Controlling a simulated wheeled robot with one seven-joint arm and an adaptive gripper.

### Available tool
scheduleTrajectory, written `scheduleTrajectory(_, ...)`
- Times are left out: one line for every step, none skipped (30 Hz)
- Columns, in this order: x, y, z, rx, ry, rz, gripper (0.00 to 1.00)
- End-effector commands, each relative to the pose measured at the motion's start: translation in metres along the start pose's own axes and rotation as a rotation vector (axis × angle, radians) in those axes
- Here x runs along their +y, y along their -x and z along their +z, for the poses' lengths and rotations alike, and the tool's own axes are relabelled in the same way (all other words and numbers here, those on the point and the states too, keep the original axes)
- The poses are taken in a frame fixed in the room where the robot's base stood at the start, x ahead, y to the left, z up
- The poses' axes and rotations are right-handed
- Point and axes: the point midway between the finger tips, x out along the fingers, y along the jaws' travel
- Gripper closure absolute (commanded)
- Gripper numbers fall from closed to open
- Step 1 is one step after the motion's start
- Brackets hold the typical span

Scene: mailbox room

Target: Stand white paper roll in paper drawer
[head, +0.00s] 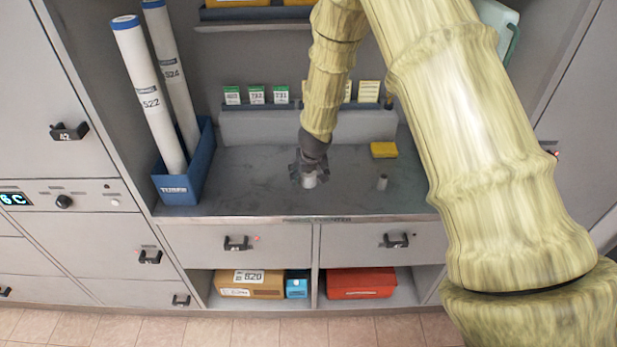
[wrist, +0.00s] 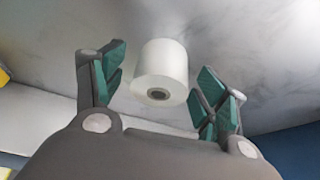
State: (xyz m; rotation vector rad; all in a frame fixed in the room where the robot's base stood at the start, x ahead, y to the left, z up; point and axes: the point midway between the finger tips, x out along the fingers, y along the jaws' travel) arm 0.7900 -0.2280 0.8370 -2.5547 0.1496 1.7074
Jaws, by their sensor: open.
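A white paper roll (head: 310,181) stands on the grey counter (head: 255,165), partly hidden by my gripper in the head view. My gripper (head: 308,170) points down over it. In the wrist view the white paper roll (wrist: 162,72) shows between the two spread fingers, with its grey-cored end facing the camera. Gaps show on both sides of it, so the gripper is open and not closed on it. Below the counter are a left drawer (head: 270,248) and a right drawer (head: 365,249), both shut. I cannot tell which is the paper drawer.
A blue bin (head: 198,185) with two tall white tubes (head: 148,95) stands at the left. A cardboard box (head: 250,290) and a red box (head: 361,280) lie on the shelf below.

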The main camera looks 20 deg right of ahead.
Motion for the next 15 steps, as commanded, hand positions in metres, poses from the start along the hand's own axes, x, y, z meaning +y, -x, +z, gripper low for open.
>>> scheduleTrajectory(0.0, 0.0, 0.0, 0.0, 0.0, 0.0, 0.33)
scheduleTrajectory(0.0, 0.0001, 0.0, 0.0, 0.0, 0.0, 0.38)
scheduleTrajectory(0.0, 0.0001, 0.0, 0.0, 0.0, 0.0, 0.46)
scheduleTrajectory(0.0, 0.0001, 0.0, 0.0, 0.0, 0.0, 0.51)
scheduleTrajectory(0.0, 0.0001, 0.0, 0.0, 0.0, 0.0, 0.56)
scheduleTrajectory(0.0, 0.0001, 0.0, 0.0, 0.0, 0.0, 0.64)
scheduleTrajectory(0.0, 0.0001, 0.0, 0.0, 0.0, 0.0, 0.69)
scheduleTrajectory(0.0, 0.0002, 0.0, 0.0, 0.0, 0.0, 0.75)
scheduleTrajectory(0.0, 0.0002, 0.0, 0.0, 0.0, 0.0, 0.78)
scheduleTrajectory(0.0, 0.0002, -0.0001, 0.0, 0.0, 0.0, 0.78)
scheduleTrajectory(-0.0001, 0.0003, -0.0001, 0.0, 0.0, 0.0, 0.81)
scheduleTrajectory(-0.0001, 0.0003, -0.0001, 0.0, 0.0, 0.0, 0.81)
scheduleTrajectory(0.0, 0.0003, -0.0001, 0.0, 0.0, 0.0, 0.81)
scheduleTrajectory(0.0, 0.0003, -0.0001, 0.0, 0.0, 0.0, 0.81)
scheduleTrajectory(-0.0001, 0.0003, -0.0002, 0.0, 0.0, 0.0, 0.81)
